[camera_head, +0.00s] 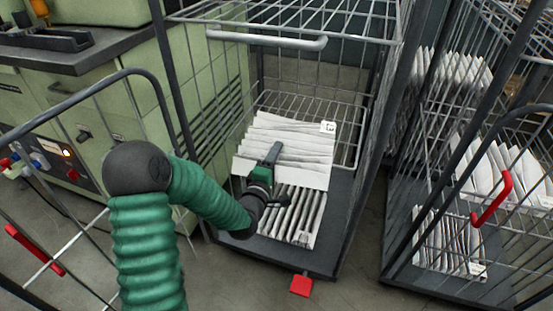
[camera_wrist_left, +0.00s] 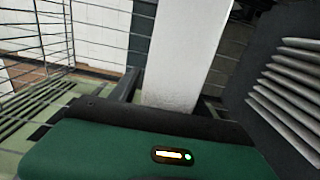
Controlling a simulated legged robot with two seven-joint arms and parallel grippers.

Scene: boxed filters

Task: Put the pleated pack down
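A white pleated pack (camera_head: 300,139) with a plain white front edge is in the middle cage trolley, over a second pleated pack (camera_head: 301,213) whose pleats show below it. My left gripper (camera_head: 272,178) is at the upper pack's front edge, one dark finger above it and one below. In the left wrist view the pack's white edge (camera_wrist_left: 182,50) stands between the dark fingers, and the gripper appears shut on it. I cannot tell whether the held pack touches the one below. Pleats show at the right of the wrist view (camera_wrist_left: 287,95). My right gripper is not in view.
The middle trolley has wire mesh sides, a dark base (camera_head: 338,225) and a horizontal grey bar (camera_head: 268,39) across its upper front. Another trolley on the right holds several packs (camera_head: 450,235). A green machine cabinet (camera_head: 95,95) stands on the left.

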